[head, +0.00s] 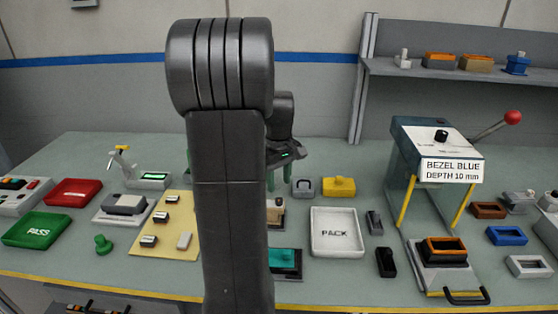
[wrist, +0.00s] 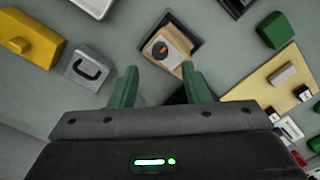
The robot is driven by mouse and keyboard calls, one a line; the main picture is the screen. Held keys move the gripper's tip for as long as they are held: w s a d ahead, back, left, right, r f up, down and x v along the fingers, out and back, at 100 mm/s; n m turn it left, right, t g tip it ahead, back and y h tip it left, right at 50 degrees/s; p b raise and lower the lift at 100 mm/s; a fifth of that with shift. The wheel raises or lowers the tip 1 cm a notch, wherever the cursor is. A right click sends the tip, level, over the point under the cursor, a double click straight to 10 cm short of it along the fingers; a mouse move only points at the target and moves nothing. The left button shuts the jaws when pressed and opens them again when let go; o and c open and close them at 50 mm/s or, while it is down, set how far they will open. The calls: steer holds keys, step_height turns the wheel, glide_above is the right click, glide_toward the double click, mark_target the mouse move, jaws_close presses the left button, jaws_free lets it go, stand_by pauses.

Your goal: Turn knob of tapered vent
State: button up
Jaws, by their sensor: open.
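A tan block with a grey face and a round dark knob (wrist: 161,48) carrying an orange mark sits in a dark frame in the wrist view; I take it for the tapered vent (wrist: 178,62). In the head view the vent (head: 279,214) is partly hidden behind my arm. My gripper (wrist: 160,84) has two green fingers spread apart, with nothing between them. The fingers are in front of the vent in the wrist view, apart from the knob. In the head view my gripper (head: 285,178) is above the table behind my arm.
A white PACK tray (head: 336,233) stands right of the vent, with a grey block (head: 303,187) and a yellow block (head: 340,187) behind. A teal-topped item (head: 286,260) lies in front. A tan board (head: 169,238) is left. A press (head: 432,150) stands right.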

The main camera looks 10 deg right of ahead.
mark_target(279, 199)
step_height(279, 199, up, 8)
steer(key=shift+f, duration=0.1)
stand_by(0.4)
step_height(279, 199, down, 14)
steer(key=shift+r, duration=0.1)
stand_by(0.4)
steer(key=shift+r, duration=0.1)
